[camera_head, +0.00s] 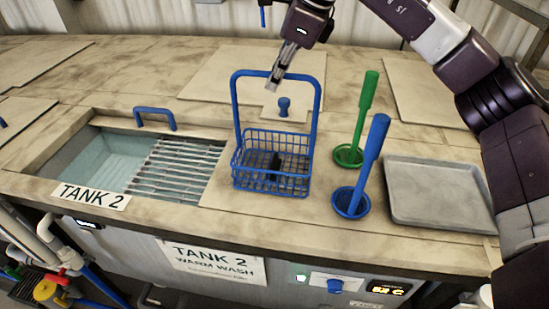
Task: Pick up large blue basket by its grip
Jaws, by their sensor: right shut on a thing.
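The large blue basket (238,170) is a wire basket with a tall blue arched handle. It stands upright on the worktop, right of the tank 2 opening, with a dark object (275,165) inside. My right gripper (274,84) reaches down from the top and is shut on the middle of the handle's top bar, the grip (250,72). I cannot tell whether the basket's bottom is touching the worktop. My left gripper is not in view.
Tank 2 (110,155) is open, with a slatted metal rack (175,170) on its right side. A blue-knobbed lid (283,107) lies behind the basket. A green tool (364,115), a blue tool (371,160) and a grey tray (440,192) stand to the right.

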